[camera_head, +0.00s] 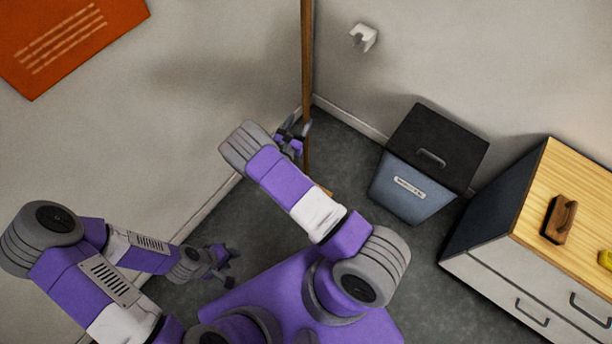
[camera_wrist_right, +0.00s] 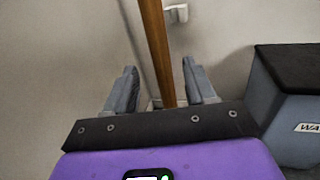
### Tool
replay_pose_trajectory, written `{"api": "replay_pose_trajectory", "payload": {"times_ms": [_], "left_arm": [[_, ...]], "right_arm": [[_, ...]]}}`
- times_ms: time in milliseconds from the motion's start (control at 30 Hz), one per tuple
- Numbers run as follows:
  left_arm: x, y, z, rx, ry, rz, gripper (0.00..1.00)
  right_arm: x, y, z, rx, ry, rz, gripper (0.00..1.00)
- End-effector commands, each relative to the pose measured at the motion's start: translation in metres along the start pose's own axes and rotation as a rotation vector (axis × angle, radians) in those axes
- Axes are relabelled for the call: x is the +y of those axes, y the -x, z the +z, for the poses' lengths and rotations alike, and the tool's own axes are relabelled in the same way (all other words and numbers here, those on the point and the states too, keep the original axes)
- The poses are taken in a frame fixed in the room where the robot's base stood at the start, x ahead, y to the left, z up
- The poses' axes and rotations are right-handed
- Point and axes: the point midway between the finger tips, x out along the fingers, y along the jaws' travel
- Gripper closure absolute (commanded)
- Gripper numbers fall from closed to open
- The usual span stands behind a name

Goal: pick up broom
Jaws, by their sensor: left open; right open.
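The broom's long brown wooden handle (camera_head: 307,60) stands close to upright in the room's corner in the head view. Its lower end is partly hidden behind my right arm. My right gripper (camera_head: 294,133) is at the handle, open. In the right wrist view the handle (camera_wrist_right: 157,50) passes between the two spread fingers of the right gripper (camera_wrist_right: 160,92), nearer the right finger, with gaps on both sides. My left gripper (camera_head: 222,266) is open and empty, low near the left wall and away from the broom.
A grey-blue bin (camera_head: 410,190) with a black lid stands right of the broom. A white wall hook (camera_head: 363,38) is above it. A drawer cabinet (camera_head: 500,258) with a wooden top, carrying a brown brush-like object (camera_head: 560,220), is at the right. An orange sign (camera_head: 62,40) hangs on the left wall.

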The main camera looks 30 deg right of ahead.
Motion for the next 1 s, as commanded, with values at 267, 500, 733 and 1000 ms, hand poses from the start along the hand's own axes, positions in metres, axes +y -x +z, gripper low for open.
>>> {"api": "replay_pose_trajectory", "payload": {"times_ms": [267,500,733,1000], "left_arm": [[-0.004,-0.01,-0.001,0.0,0.0,0.0,0.57],[-0.007,-0.019,-0.001,0.0,0.0,0.0,0.57],[-0.007,-0.018,-0.001,0.0,0.0,0.0,0.57],[-0.007,-0.018,-0.001,0.0,0.0,0.0,0.57]], "right_arm": [[-0.001,-0.029,-0.002,0.002,-0.002,-0.006,0.45],[-0.001,-0.061,-0.001,0.004,-0.001,-0.006,0.45],[-0.001,-0.062,0.0,0.005,0.0,-0.005,0.48],[-0.001,-0.061,0.0,0.006,0.0,-0.005,0.89]]}}
